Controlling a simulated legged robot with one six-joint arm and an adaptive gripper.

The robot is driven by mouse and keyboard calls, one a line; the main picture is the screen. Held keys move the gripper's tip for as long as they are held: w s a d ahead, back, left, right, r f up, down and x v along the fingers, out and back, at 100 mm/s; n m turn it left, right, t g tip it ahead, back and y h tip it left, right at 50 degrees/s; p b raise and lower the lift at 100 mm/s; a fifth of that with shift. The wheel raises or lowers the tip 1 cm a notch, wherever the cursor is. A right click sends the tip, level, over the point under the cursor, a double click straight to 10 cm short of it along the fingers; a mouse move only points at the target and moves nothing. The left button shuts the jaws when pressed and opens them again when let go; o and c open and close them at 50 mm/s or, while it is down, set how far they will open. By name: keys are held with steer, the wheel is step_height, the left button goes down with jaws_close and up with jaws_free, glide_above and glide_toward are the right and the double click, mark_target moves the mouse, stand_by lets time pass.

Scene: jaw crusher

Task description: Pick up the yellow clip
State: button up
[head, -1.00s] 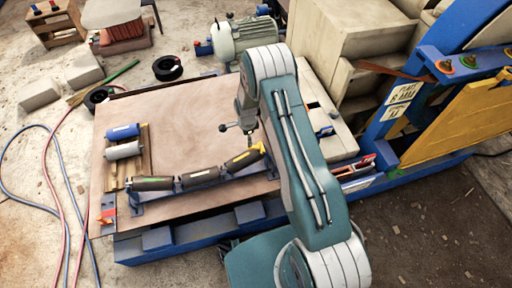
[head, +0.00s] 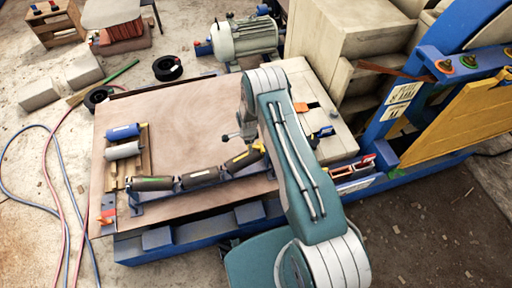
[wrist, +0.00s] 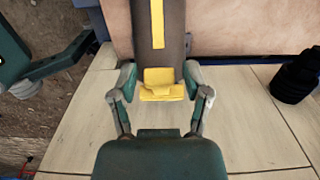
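The yellow clip (wrist: 161,84) sits at the near end of a dark roller (wrist: 172,35) with a yellow stripe. My gripper (wrist: 160,78) is open in the wrist view, with one finger on each side of the clip. Gaps show between the fingers and the clip, so it is not gripped. In the head view a small yellow patch, likely the clip (head: 263,149), shows at the right end of the row of rollers, beside my arm. My gripper is hidden behind my arm there.
The rollers lie along the front of a brown board (head: 180,115) on a blue frame (head: 160,240). Blue and grey rollers (head: 123,132) lie at its left. A motor (head: 243,38) stands behind. A black cylindrical thing (wrist: 296,75) is right of my gripper.

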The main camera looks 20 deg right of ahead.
jaws_close()
steer(key=shift+r, duration=0.1)
